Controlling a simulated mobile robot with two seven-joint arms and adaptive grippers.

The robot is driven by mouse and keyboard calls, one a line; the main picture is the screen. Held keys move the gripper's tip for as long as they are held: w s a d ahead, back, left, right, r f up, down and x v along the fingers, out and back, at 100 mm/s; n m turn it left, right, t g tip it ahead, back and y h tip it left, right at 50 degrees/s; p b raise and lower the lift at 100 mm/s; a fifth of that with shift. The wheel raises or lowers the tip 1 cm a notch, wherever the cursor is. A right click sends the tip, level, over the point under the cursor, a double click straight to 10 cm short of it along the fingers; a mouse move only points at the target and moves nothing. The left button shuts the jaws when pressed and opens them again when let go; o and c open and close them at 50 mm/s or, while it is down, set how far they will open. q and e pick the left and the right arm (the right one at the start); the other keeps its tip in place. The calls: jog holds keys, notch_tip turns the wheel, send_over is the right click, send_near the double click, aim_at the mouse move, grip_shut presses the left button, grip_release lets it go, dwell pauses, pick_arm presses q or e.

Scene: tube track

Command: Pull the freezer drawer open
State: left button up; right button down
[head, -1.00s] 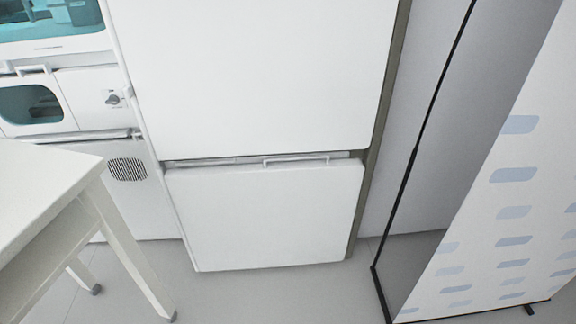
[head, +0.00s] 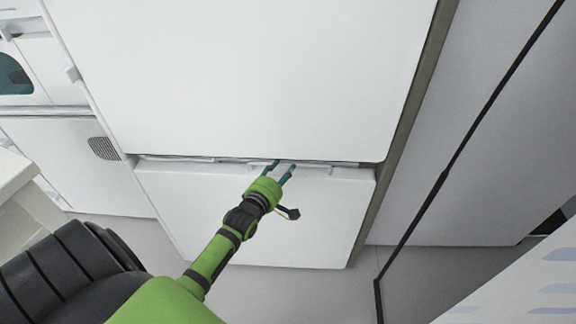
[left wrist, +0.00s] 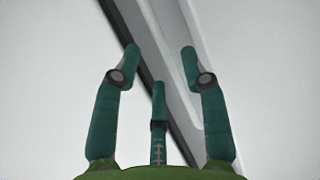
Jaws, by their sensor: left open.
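The white freezer drawer (head: 210,215) is the lower front of a tall white fridge. Its handle (head: 322,169) is a thin white bar at the drawer's top edge. My left gripper (head: 281,168) is open at this top edge, with its teal fingers pointing at the handle and hiding part of it. In the left wrist view the open fingers (left wrist: 160,50) stand on either side of the dark gap and the pale handle strip (left wrist: 180,75). I cannot tell whether they touch it. The drawer looks shut. My right gripper is not in view.
The upper fridge door (head: 240,75) is above the drawer. A white table (head: 25,195) stands at the left, near my arm. A black-edged panel (head: 430,205) is at the right. Grey floor (head: 265,285) in front of the drawer is free.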

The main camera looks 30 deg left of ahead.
aim_at(289, 164)
pick_arm(q)
jog(key=x, duration=0.3)
jog(key=shift+w+f, duration=0.15)
jog(key=shift+w, duration=0.3)
grip_shut()
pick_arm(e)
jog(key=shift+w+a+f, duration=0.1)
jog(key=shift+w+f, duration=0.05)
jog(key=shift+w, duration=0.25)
